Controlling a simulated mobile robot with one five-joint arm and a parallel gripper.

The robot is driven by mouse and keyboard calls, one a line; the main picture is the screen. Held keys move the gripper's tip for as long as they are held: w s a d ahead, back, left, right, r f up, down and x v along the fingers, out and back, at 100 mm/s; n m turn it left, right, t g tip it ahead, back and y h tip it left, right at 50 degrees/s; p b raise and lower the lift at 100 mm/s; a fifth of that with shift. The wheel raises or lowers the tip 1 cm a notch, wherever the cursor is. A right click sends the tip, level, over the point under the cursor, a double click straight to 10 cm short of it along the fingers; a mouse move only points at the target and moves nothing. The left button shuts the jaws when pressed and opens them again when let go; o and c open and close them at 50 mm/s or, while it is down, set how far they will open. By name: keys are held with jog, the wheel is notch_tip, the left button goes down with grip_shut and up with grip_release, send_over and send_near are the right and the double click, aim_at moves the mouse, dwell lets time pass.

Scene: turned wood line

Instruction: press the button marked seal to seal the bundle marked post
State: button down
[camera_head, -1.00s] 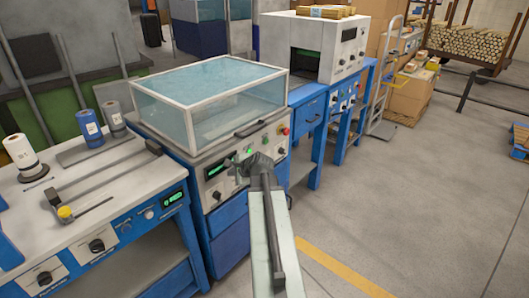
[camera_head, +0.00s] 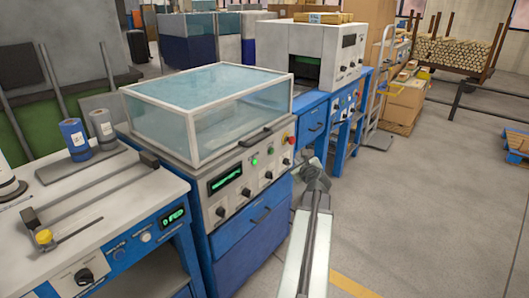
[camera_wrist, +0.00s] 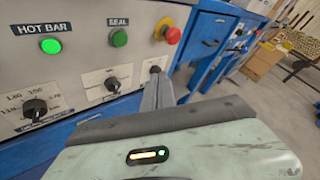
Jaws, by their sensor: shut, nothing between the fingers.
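The green seal button (camera_wrist: 119,37), under a SEAL label, is on the front panel of the glass-topped machine (camera_head: 228,168). It also shows small in the head view (camera_head: 270,150). My gripper (camera_head: 318,168) is shut and empty, in front of the machine's right end. In the wrist view, my shut fingers (camera_wrist: 158,90) point at the lower panel, below and right of the button, apart from it. A lit green hot bar lamp (camera_wrist: 50,46) is left of the button. I cannot make out a bundle marked post.
A red-and-yellow stop knob (camera_wrist: 167,30) is just right of the seal button, with black dials (camera_wrist: 112,84) below. A blue bench with a white oven (camera_head: 330,52) stands right of the machine, and a white worktable (camera_head: 85,210) left. Grey floor (camera_head: 420,220) at right is clear.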

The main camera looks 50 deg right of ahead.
aim_at(271, 151)
jog(key=shift+w, duration=0.15)
jog(key=w, duration=0.9)
jog(key=shift+s, duration=0.1)
dwell(2.1)
jog(key=shift+w, duration=0.4)
jog(key=shift+w+d, duration=0.1)
jog(key=shift+w, duration=0.3)
dwell(0.5)
jog(key=shift+s, duration=0.8)
jog(key=shift+s, duration=0.1)
